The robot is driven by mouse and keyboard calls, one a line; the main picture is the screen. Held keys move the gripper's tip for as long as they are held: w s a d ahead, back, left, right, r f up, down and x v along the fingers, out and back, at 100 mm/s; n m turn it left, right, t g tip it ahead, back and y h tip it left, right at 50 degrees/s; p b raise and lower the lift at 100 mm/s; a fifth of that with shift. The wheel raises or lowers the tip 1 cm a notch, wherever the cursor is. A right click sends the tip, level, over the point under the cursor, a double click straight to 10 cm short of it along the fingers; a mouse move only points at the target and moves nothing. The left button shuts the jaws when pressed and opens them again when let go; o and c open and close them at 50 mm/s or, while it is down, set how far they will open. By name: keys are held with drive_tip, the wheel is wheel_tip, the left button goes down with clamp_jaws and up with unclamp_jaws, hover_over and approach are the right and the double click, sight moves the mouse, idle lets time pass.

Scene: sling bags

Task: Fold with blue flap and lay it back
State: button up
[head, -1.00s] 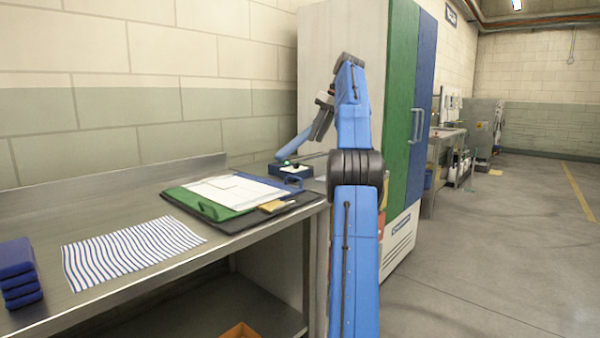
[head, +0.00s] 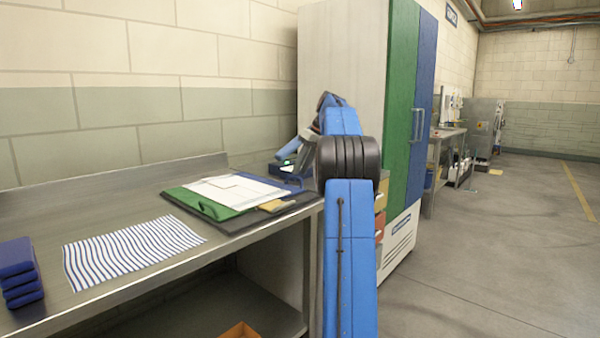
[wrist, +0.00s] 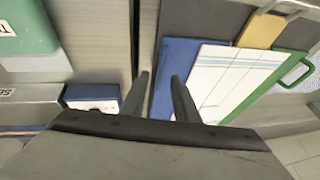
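The blue flap (head: 291,181) lies at the right end of a white panel with line markings (head: 240,189). A green flap (head: 205,204) is at the left end, and all rest on a dark mat (head: 235,226). In the wrist view, the blue flap (wrist: 188,62) lies flat beside the white panel (wrist: 225,75), with the green part (wrist: 262,92) and its handle beyond. My gripper (wrist: 160,78) is open and empty, over the blue flap's outer edge; the right finger overlaps the blue in view. Contact cannot be told. My arm mostly hides the gripper in the head view.
A tan piece (head: 272,206) lies at the mat's front. A striped cloth (head: 132,248) and stacked blue items (head: 20,272) are on the bench's left. In the wrist view, a small blue box (wrist: 92,96) and a green object (wrist: 28,28) stand left of the gripper.

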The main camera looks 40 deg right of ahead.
drive_tip(key=shift+x, duration=0.95)
clamp_jaws()
